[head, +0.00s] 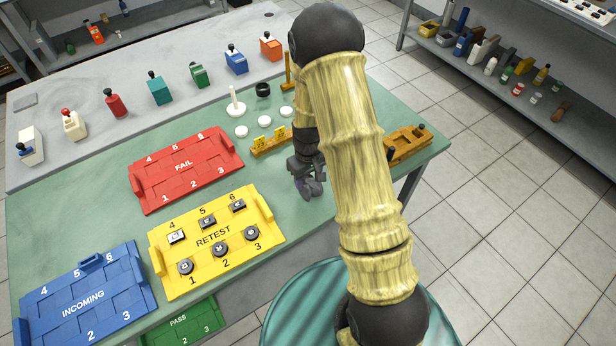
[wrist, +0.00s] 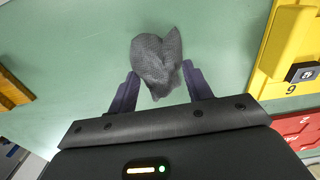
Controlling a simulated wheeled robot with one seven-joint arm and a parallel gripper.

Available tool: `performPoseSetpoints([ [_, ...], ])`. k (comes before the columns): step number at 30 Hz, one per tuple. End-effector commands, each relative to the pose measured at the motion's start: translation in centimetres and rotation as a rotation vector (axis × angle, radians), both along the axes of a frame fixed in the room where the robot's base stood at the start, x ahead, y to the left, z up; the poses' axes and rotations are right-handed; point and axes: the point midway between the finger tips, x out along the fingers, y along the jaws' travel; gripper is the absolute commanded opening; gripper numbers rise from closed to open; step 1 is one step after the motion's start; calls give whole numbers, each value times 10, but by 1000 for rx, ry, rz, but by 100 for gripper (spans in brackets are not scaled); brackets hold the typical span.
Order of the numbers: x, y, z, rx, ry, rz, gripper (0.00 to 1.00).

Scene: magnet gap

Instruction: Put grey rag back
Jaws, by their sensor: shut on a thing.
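The grey rag (wrist: 157,58) is a crumpled dark grey cloth, seen in the wrist view between and just beyond the fingertips. My gripper (wrist: 160,78) is shut on it, with a finger on each side of the bunched cloth. In the head view my gripper (head: 309,187) is low over the green table (head: 330,215), right of the yellow RETEST tray. There the rag cannot be told apart from the dark fingers.
The yellow RETEST tray (head: 160,262) holds several small parts. The red FAIL tray (head: 142,188) and blue INCOMING tray (head: 30,325) lie left. A wooden holder with yellow pieces (head: 268,147) and white discs stand behind my gripper. An orange-brown wooden block (head: 407,141) sits at the right edge.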

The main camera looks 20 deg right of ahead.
Motion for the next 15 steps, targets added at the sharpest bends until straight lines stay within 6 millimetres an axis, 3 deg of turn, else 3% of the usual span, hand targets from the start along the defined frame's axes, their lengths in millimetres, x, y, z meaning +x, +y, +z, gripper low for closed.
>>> performPoseSetpoints([
  [1,0,0,-3,0,0,0,28],
  [2,0,0,-2,0,0,0,54],
  [5,0,0,-2,0,0,0,72],
  [15,0,0,2,0,0,0,72],
])
